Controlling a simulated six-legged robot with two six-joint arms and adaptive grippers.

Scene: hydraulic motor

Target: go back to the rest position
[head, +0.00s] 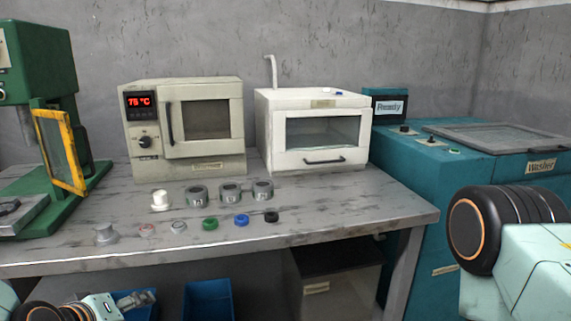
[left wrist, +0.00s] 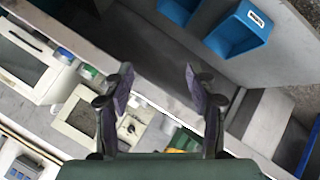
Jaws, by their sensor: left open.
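My left gripper (head: 137,299) is low at the bottom left of the head view, below the front edge of the workbench (head: 330,222). In the left wrist view my left gripper (left wrist: 158,78) has its two dark fingers spread apart with nothing between them. My right arm shows at the right edge of the head view, but its gripper is out of the picture.
On the bench stand a beige oven (head: 222,157) reading 75 °C, a white oven (head: 298,160), a green press (head: 40,40) and a row of small parts, including a green ring (head: 210,223). A teal washer (head: 455,163) stands right. A blue bin (head: 208,300) is below.

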